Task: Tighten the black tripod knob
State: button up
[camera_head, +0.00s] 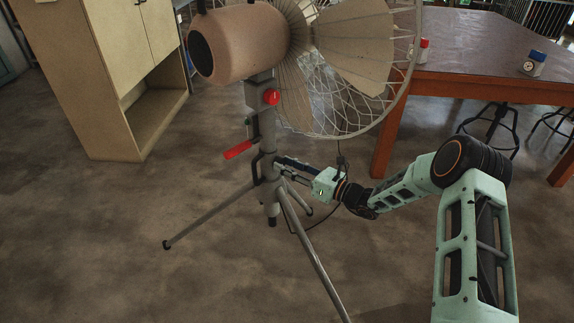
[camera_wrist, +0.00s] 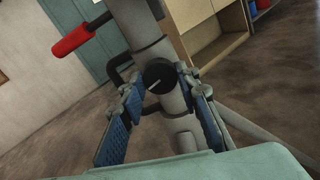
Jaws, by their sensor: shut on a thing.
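The black tripod knob (camera_wrist: 158,72) is round, with a pale line across its face. It sits on the grey tripod column in the wrist view. My gripper (camera_wrist: 160,84) has its two blue-padded fingers on either side of the knob and is shut on it. In the head view my gripper (camera_head: 281,162) reaches the lower column from the right, and the knob cannot be made out there. The tripod (camera_head: 315,250) stands upright on splayed legs and carries a large pinkish-brown fan (camera_head: 236,44).
A red lever (camera_head: 238,150) and a red knob (camera_head: 270,97) are on the column above my gripper. The wire fan cage overhangs it. A cable hangs near my wrist. A table (camera_head: 470,50) stands at right, a cabinet (camera_head: 105,95) at left. Front floor is mostly clear.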

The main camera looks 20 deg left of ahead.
jog(key=m+p, duration=0.1)
jog(key=m, duration=0.4)
jog(key=shift+m, duration=0.3)
jog(key=m+p, duration=0.1)
jog(key=m, duration=0.4)
jog(key=shift+p, duration=0.35)
jog(key=shift+m+p, duration=0.65)
jog(key=shift+m, duration=4.45)
jog(key=o, duration=1.1)
jog(key=shift+o, duration=0.2)
